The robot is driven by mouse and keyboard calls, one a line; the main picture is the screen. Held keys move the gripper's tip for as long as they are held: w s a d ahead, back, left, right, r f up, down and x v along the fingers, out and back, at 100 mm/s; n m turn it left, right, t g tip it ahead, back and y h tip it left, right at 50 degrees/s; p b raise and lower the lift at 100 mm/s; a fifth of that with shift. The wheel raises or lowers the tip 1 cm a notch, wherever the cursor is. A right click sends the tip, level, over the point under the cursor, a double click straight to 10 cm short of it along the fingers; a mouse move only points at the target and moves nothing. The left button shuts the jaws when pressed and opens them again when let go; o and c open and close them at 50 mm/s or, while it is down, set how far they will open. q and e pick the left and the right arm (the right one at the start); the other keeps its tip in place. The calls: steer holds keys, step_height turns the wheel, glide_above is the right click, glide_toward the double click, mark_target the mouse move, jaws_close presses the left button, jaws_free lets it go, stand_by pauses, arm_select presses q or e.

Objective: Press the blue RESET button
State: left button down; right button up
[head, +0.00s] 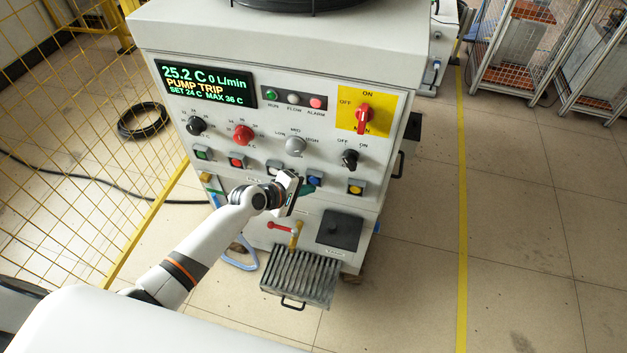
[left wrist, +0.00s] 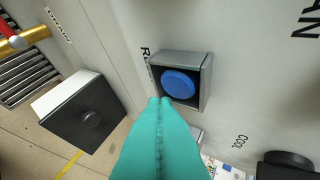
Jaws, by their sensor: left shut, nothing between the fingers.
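The blue button (head: 314,181) sits in a grey square housing on the lower row of the machine's front panel. In the left wrist view the round blue button (left wrist: 178,83) is in plain sight inside its housing, with a partly hidden label beginning with R beside it. My left gripper (head: 305,189) is at the panel, close to the blue button. In the left wrist view its teal fingers (left wrist: 160,102) are shut together and empty, their tips by the button's lower left edge. I cannot tell whether they touch it. My right gripper is not in view.
The display (head: 206,84) reads PUMP TRIP. A yellow button (head: 355,187) is to the right, red (head: 237,161) and green (head: 202,153) buttons to the left. A red-handled valve (head: 283,228) and a slatted tray (head: 302,277) are below. A yellow mesh fence (head: 70,190) stands left.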

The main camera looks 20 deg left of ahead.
arm_select(q)
steer(key=shift+w, duration=0.4)
steer(key=shift+w, duration=0.5)
stand_by(0.8)
steer(key=shift+s+r, duration=0.1)
steer(key=shift+s+p, duration=0.4)
steer(key=shift+s, duration=0.4)
steer(key=shift+s+p, duration=1.35)
steer(key=shift+s, duration=1.15)
steer(key=shift+s, duration=0.1)
